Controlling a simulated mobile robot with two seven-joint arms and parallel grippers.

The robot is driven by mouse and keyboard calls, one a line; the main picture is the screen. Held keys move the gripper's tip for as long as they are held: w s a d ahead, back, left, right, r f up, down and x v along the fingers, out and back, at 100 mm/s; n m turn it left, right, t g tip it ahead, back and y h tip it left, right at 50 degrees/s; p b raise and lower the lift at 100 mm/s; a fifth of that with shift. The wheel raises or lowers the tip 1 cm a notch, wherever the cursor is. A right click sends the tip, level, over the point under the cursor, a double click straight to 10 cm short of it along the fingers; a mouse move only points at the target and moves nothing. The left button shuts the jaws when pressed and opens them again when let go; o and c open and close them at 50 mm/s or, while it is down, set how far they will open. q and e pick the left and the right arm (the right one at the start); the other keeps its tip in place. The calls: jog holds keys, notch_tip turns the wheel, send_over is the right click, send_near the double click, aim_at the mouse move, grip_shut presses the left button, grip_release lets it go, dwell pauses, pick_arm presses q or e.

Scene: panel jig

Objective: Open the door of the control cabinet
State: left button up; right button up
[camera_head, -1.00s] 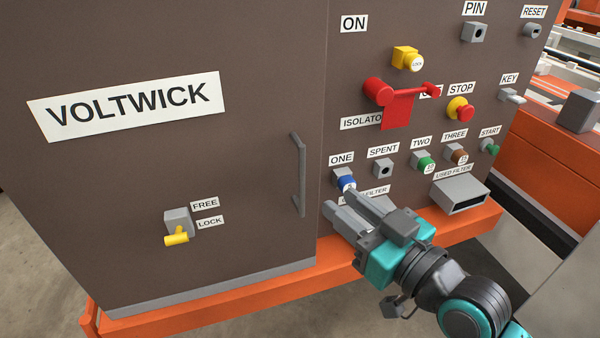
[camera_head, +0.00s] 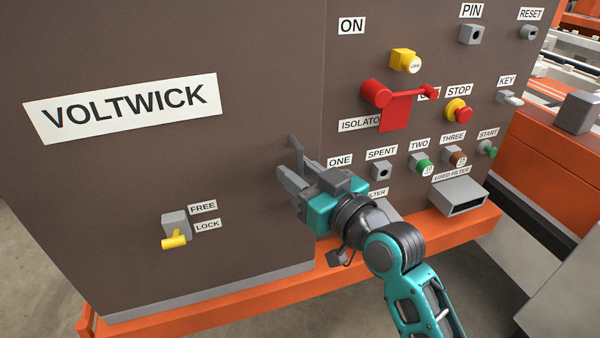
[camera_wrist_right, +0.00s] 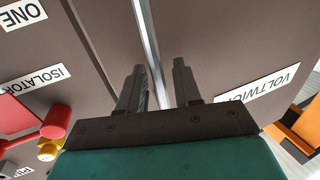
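The brown cabinet door (camera_head: 130,170) carries a VOLTWICK label and looks closed. Its grey bar handle (camera_head: 295,146) is near the door's right edge; only its upper end shows clearly, and my right gripper hides the rest. My right gripper (camera_head: 287,179) is at the handle with its fingers pointing left. A grey latch (camera_head: 175,222) with a yellow lever (camera_head: 174,241) sits beside the FREE and LOCK labels. My left gripper is not in view.
An orange base rail (camera_head: 200,308) runs below. Floor is clear at lower left.

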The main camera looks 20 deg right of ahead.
jog(key=shift+c, duration=0.3)
grip_shut()
jog(key=shift+s, duration=0.15)
dwell(0.3)
